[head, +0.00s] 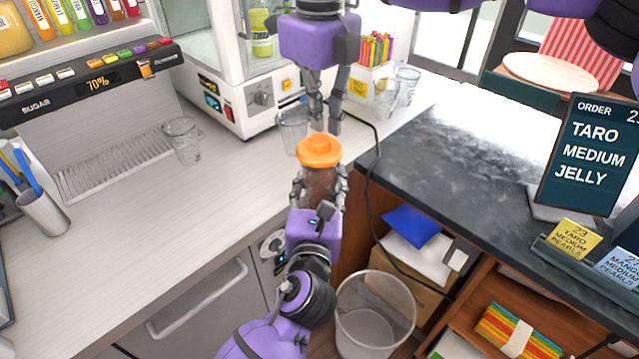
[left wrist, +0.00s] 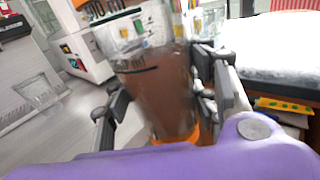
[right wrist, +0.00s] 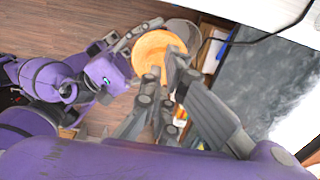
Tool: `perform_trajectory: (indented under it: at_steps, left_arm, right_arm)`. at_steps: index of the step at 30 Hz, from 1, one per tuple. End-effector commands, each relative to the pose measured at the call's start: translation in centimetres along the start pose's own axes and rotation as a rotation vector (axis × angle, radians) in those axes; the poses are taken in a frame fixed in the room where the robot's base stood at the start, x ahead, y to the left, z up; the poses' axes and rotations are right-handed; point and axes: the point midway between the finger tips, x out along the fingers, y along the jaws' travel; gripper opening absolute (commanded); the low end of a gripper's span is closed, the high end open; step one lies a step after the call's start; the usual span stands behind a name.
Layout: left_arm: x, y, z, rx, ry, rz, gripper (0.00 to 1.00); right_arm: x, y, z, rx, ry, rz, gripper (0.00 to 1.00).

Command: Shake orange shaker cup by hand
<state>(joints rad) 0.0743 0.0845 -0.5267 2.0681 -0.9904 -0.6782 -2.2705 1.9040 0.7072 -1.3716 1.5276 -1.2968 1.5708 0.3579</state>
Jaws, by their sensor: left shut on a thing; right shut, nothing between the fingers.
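The orange shaker cup (head: 320,183) has an orange lid (head: 319,151) and a clear body with brown contents. My left gripper (head: 320,187) is shut around its body and holds it near the counter's front edge, lid up in the head view. The brown body (left wrist: 160,95) fills the middle of the left wrist view, between the fingers. My right gripper (head: 325,128) is shut and empty, its fingertips just above and behind the lid. In the right wrist view, the lid (right wrist: 158,48) shows just beyond the fingers; I cannot tell whether they touch it.
Clear cups (head: 182,140) stand on the white counter (head: 130,225), with another cup (head: 292,130) behind the shaker. A white machine (head: 240,90) is at the back. A dark countertop (head: 440,160) lies right, with an order screen (head: 588,155). A bin (head: 375,315) stands below.

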Motion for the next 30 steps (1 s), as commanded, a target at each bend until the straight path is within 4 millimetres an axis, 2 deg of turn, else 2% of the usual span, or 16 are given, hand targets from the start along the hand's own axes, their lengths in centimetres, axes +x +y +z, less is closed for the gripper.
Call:
perform_trajectory:
  at_steps: [30]
  left_arm:
    - [0.0, 0.0, 0.2, -0.001, -0.005, -0.001, 0.11]
  right_arm:
    - [1.7, 0.0, 0.0, 0.000, 0.000, -0.001, 0.00]
